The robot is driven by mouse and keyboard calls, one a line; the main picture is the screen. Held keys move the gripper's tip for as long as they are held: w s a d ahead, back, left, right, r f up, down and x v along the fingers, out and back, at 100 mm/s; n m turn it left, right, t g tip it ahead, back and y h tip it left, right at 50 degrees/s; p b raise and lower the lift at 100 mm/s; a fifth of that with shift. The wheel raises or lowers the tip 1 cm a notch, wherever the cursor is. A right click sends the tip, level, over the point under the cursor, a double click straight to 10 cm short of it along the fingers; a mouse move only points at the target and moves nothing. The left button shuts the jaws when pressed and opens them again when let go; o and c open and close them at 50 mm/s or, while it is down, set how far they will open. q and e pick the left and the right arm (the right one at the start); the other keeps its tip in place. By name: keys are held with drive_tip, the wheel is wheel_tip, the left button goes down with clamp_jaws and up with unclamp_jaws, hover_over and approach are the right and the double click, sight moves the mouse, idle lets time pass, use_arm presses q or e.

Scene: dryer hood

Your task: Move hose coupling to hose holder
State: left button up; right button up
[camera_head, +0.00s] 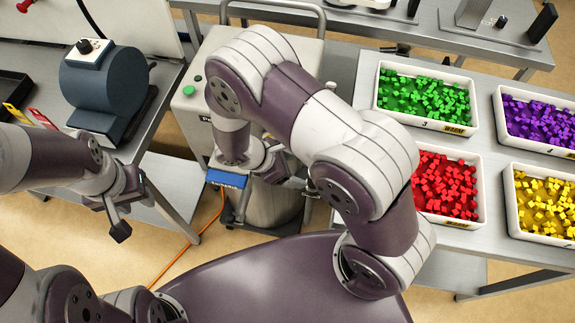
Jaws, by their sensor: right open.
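My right gripper (288,178) is open, in front of the grey machine cabinet (190,112) and over the steel drum (275,208). A blue block-shaped part (227,179) sits just left of it; I cannot tell whether this is the hose coupling or the hose holder. Neither can be made out with certainty, and my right arm covers much of the cabinet. My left gripper (118,222) hangs at the left, beside the bench and away from the cabinet. Its jaw gap is not clear, and no object shows in it.
A dark blue-grey motor-like unit (103,88) stands on the left bench. An orange cable (190,243) runs across the floor. Trays of green (382,104), purple (503,122), red (480,190) and yellow (514,222) pieces fill the right table.

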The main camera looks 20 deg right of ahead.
drive_tip(key=v, duration=0.3)
idle(0.5)
drive_tip(key=s+r+m+g+y, duration=0.1)
drive_tip(key=s+r+m+y, duration=0.35)
drive_tip(key=m, duration=0.45)
drive_tip(key=d+r+m+t+y, duration=0.2)
drive_tip(key=d+r+m, duration=0.3)
drive_tip(key=r+m, duration=0.3)
drive_tip(key=shift+d+t+y, duration=0.3)
drive_tip(key=shift+d+y, duration=0.05)
drive_tip(key=shift+y, duration=0.2)
